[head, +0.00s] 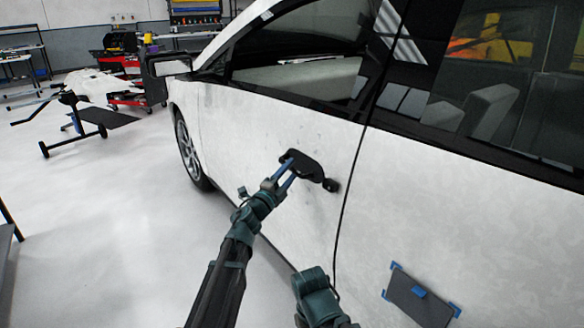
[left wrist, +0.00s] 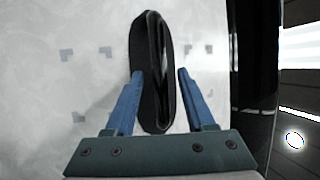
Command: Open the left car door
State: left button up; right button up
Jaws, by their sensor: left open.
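The left car door (head: 250,125) is a pale panel that sits flush with the car body in the head view. Its black door handle (head: 305,167) is at mid-height near the door's rear edge. My left gripper (head: 287,168) is at the handle, with its blue fingers open. In the left wrist view, the black handle (left wrist: 149,50) lies lengthwise between the two fingers of my left gripper (left wrist: 160,74). My right gripper's fingers are not seen.
A dark plate with blue corners (head: 420,298) is on the rear door at lower right. The side mirror (head: 168,66) sticks out at the front. A black stand (head: 85,120) is on the floor at left. The floor (head: 110,220) beside the car is clear.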

pick_arm(q)
jog(key=shift+x, duration=0.8)
grip_shut()
dwell(1.0)
